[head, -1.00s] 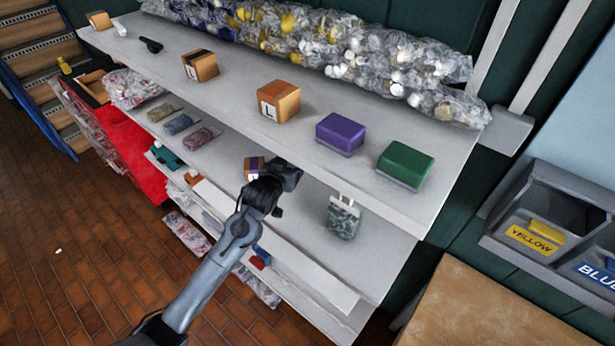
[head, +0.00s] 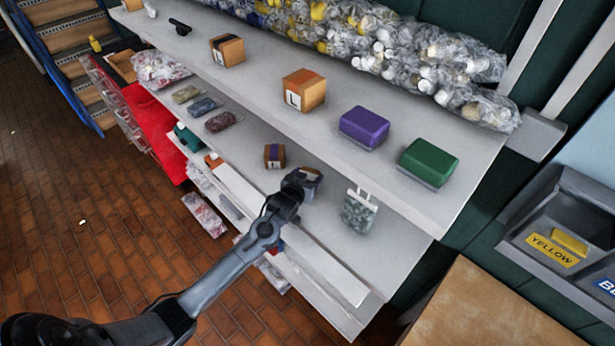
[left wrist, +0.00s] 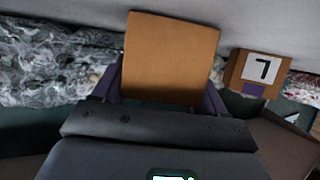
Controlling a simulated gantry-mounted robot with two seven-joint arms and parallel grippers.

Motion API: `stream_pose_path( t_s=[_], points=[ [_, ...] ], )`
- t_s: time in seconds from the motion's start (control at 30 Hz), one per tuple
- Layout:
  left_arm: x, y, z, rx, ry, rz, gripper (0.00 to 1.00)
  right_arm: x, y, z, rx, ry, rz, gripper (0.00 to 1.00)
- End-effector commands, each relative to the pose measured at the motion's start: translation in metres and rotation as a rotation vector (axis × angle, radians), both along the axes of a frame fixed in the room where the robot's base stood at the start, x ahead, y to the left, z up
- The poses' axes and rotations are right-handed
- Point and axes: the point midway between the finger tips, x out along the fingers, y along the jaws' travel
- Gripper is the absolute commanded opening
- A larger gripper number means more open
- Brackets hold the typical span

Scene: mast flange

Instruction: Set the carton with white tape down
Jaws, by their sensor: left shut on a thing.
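My left gripper (head: 303,186) is shut on a carton, over the middle shelf (head: 325,215). In the left wrist view the held carton (left wrist: 170,58) shows a plain brown face between the fingers of my left gripper (left wrist: 168,95). In the head view the gripper mostly hides this carton (head: 309,174); a pale patch shows on its top, too small to read clearly as tape. I cannot tell whether its underside touches the shelf. My right gripper is not in view.
A carton with purple tape (head: 274,156) stands on the middle shelf, left of my gripper. A grey speckled pack (head: 359,211) is to its right. The upper shelf (head: 330,118) bears an L-labelled carton (head: 304,91), a purple box (head: 364,127) and a green box (head: 428,162).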

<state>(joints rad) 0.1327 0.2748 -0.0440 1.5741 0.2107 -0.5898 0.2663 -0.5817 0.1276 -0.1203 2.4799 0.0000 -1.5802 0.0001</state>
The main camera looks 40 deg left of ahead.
Motion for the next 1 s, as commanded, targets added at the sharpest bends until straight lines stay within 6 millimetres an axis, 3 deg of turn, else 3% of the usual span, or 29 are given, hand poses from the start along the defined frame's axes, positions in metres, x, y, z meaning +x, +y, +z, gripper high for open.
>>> stream_pose_path(
  t_s=[0.3, 0.33, 0.47, 0.83, 1.0],
  points=[
    [0.0, 0.0, -0.002, 0.0, -0.002, 0.0, 0.26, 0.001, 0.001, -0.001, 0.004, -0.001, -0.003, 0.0],
    [0.0, 0.0, -0.003, 0.0, -0.001, 0.0, 0.77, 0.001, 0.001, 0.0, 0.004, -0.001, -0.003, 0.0],
    [0.0, 0.0, -0.002, 0.0, 0.0, 0.0, 0.97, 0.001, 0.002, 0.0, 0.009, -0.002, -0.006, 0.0],
    [0.0, 0.0, 0.001, 0.001, 0.0, 0.0, 0.98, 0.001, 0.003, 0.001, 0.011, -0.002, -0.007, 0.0],
    [-0.012, -0.004, 0.005, 0.001, 0.0, -0.001, 0.98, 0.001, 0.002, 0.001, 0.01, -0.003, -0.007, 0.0]
  ],
)
